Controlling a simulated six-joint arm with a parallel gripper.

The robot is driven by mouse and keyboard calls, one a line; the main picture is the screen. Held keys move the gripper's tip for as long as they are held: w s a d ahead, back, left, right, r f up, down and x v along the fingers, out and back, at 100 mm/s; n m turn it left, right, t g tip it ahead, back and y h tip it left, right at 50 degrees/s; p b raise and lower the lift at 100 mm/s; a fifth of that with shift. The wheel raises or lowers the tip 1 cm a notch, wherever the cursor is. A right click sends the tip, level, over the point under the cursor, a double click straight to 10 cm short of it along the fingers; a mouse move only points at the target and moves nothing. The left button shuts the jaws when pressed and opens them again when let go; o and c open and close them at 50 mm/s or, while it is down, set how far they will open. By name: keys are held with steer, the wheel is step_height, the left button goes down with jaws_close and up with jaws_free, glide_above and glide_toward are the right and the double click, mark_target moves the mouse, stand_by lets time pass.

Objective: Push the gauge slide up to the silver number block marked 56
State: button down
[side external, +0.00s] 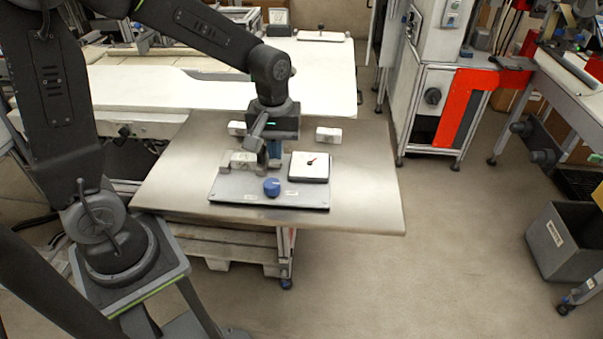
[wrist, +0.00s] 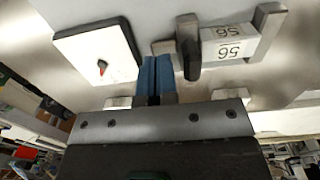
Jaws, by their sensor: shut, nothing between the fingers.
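The number block marked 56 (wrist: 229,43) lies between a grey end stop (wrist: 268,28) and the dark gauge slide (wrist: 187,40) in the wrist view. The slide appears to be against the block's left face; I cannot tell whether a hairline gap is left. My gripper (wrist: 155,62) has its blue fingers shut and empty, just left of the slide's rounded front end. In the side view my gripper (side external: 273,157) is low over the gauge plate (side external: 232,191) and partly hides the slide. The block (side external: 243,160) shows there at the plate's left.
A square dial with a red needle (wrist: 97,53) stands left of my fingers, also seen in the side view (side external: 309,167). A blue knob (side external: 271,187) sits at the plate's front. Two pale blocks, one right (side external: 328,135) and one left (side external: 237,128), lie behind the plate. The table's right side is clear.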

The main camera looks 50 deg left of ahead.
steer(key=shift+s+a, duration=0.45)
stand_by(0.6)
steer(key=shift+w+d, duration=0.25)
steer(key=shift+w, duration=0.05)
step_height(320, 180, up, 7)
stand_by(0.7)
steer(key=s+d+r+m+t, duration=0.1)
steer(key=s+r+m+t, duration=0.1)
steer(key=s+m, duration=0.2)
steer(key=s+d+r+m+t, duration=0.2)
steer(key=s+m, duration=0.3)
steer(key=s, duration=0.4)
steer(key=shift+t, duration=0.8)
